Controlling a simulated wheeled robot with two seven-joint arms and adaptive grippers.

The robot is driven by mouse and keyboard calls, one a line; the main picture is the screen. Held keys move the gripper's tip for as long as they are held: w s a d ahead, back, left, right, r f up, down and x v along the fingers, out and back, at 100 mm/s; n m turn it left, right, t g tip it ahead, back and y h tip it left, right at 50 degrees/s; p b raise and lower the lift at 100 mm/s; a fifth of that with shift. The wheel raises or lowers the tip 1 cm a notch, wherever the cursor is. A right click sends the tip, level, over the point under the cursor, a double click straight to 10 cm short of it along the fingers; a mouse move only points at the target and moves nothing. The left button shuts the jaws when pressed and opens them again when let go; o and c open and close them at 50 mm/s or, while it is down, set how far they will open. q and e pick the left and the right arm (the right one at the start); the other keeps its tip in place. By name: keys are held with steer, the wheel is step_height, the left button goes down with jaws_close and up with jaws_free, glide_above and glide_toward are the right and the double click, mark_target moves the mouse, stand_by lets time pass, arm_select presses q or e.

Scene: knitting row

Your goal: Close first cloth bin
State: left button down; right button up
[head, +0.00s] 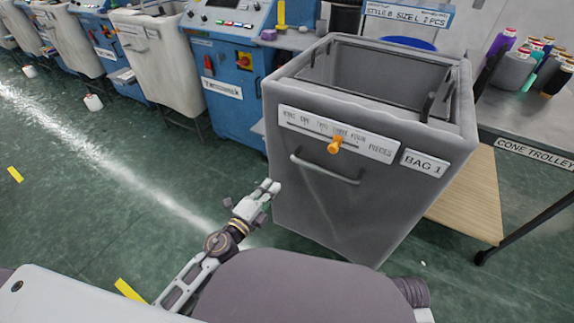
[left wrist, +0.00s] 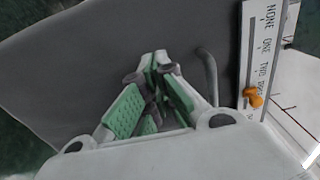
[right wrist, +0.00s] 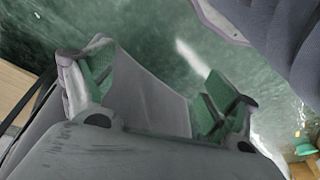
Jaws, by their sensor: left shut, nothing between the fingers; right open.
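The grey cloth bin marked BAG 1 (head: 318,207) stands in front of me with its top open. Its front carries a white label strip with an orange knob (head: 335,144) and a dark bar handle (head: 327,172). My left gripper (head: 268,188) is shut and empty, just left of the bin's front face near the handle's left end. In the left wrist view its fingertips (left wrist: 160,58) are together, beside the handle (left wrist: 209,75); I cannot tell whether they touch the bin. My right gripper (right wrist: 155,70) is open and empty above the green floor.
A metal cone trolley (head: 540,125) with several thread cones stands right of the bin, with a wooden board (head: 468,195) low beside it. A blue machine (head: 225,80) and other pale cloth bins (head: 165,60) line the back left.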

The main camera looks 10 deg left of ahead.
mark_target(288, 166)
arm_select(q)
steer(key=p+x, duration=0.2)
steer(key=x, duration=0.8)
steer(key=shift+w+d+f, duration=0.1)
steer(key=shift+w, duration=0.25)
arm_select(e)
steer(key=f, duration=0.2)
steer(key=shift+w+d+f, duration=0.1)
steer(key=shift+d+f, duration=0.2)
steer(key=shift+f, duration=0.05)
arm_select(q)
steer(key=shift+w+d, duration=0.1)
arm_select(e)
steer(key=shift+s+f+g, duration=0.25)
steer(key=shift+s+g, duration=0.15)
